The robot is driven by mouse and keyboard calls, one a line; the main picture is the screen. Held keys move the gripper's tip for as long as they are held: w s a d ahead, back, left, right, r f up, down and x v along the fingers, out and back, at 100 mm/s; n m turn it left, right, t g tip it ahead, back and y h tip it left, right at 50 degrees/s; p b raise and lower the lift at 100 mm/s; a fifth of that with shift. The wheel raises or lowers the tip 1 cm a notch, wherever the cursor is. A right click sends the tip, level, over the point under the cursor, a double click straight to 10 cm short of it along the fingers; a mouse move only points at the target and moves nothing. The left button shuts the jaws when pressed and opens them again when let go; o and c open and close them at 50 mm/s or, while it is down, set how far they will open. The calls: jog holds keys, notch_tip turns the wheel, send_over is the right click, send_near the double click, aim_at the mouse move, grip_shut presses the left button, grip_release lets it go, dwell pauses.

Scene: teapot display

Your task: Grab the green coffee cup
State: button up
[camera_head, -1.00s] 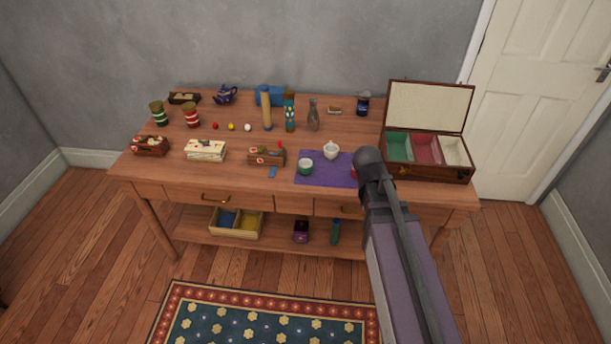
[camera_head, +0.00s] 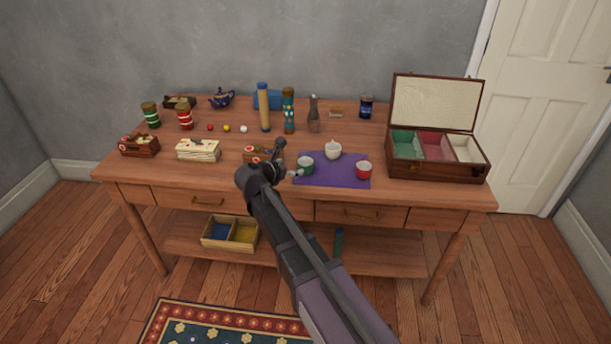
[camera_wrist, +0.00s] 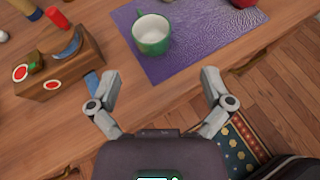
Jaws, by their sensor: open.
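The green cup (camera_head: 305,166) with a white inside stands upright at the left end of the purple mat (camera_head: 336,179) on the wooden table. In the wrist view the green cup (camera_wrist: 151,34) is at the top centre, beyond the fingertips and apart from them. My gripper (camera_wrist: 160,84) is open and empty, its fingers spread over the table's front part, with the cup ahead of the gap. In the head view my gripper (camera_head: 285,165) is just left of the cup, partly hidden by my arm.
A white cup (camera_head: 333,150) and a red cup (camera_head: 364,170) share the mat. A wooden box (camera_head: 253,155) with small items is close left of my gripper. An open compartment case (camera_head: 436,172) stands at the right. Tall bottles stand behind.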

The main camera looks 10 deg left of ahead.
jog(key=shift+a+n+t, duration=0.3)
jog(key=shift+a+n, duration=0.1)
jog(key=shift+a, duration=0.15)
jog(key=shift+w, duration=0.1)
jog(key=b, duration=0.3)
send_near(310, 159)
jog(key=x, duration=0.3)
jog(key=shift+a+f, duration=0.1)
jog(key=shift+a, duration=0.05)
jog(key=shift+x, duration=0.8)
